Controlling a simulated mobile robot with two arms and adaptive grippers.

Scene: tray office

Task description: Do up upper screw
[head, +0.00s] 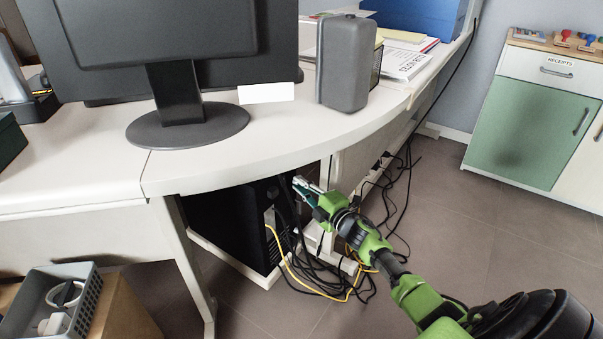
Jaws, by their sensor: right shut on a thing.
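A black computer tower (231,222) stands under the desk in a white holder. My right gripper (300,187) reaches in from the lower right, under the desk edge, to the tower's cable side. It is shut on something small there. The held thing is too small and too covered by the fingers to make out. A teal part shows at the fingers. The upper screw cannot be told apart in this view. Black cables hang close below the gripper. My left gripper is out of view.
The white desk (290,140) overhangs the gripper closely. Black cables and a yellow cable (283,258) tangle below it. A monitor (176,100) and a dark speaker-like box (345,62) stand on top. Floor (450,225) to the right, before the green cabinet (520,125), is clear.

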